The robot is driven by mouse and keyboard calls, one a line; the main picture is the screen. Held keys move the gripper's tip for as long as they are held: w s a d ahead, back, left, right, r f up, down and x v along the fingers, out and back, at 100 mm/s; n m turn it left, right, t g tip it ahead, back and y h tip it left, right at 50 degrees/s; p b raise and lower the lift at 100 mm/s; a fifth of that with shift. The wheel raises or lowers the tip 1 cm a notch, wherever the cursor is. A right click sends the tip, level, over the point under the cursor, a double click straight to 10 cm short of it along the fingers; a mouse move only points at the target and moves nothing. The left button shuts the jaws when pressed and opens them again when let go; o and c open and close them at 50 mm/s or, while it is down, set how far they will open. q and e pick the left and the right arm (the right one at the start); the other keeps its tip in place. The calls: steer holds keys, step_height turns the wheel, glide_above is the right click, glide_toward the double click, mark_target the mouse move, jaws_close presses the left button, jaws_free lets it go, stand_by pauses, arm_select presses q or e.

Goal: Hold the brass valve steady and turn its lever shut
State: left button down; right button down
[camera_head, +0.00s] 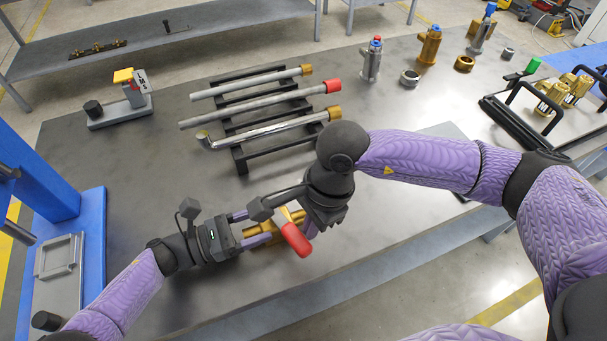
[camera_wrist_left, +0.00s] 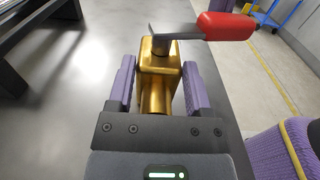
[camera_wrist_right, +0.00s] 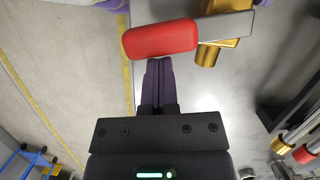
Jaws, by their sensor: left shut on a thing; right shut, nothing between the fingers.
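The brass valve (camera_head: 289,217) is between the fingers of my left gripper (camera_head: 262,227), just above or on the table; I cannot tell which. The left wrist view shows its golden body (camera_wrist_left: 160,80) gripped from both sides by my left gripper (camera_wrist_left: 158,82). Its grey lever with a red grip (camera_wrist_left: 225,26) points right there, crosswise to the body. The lever's red grip (camera_head: 296,239) points toward the front in the head view. My right gripper (camera_wrist_right: 158,65) is shut and empty, its fingertips right beside the red grip (camera_wrist_right: 160,40); contact is unclear.
A black rack (camera_head: 238,156) with several pipes lies behind the grippers. A blue-framed press (camera_head: 95,235) stands at the left. Metal fittings (camera_head: 371,62) stand at the back, and a tray (camera_head: 510,120) with brass parts is at the right. The table's front edge is close.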

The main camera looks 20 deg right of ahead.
steer(key=shift+w, duration=0.1)
steer(key=shift+w+a, duration=0.4)
steer(key=shift+w, duration=0.25)
steer(key=shift+d, duration=0.1)
steer(key=w+d+r, duration=0.2)
steer(key=d+r, duration=0.4)
steer(key=r, duration=0.3)
steer(key=shift+r, duration=0.35)
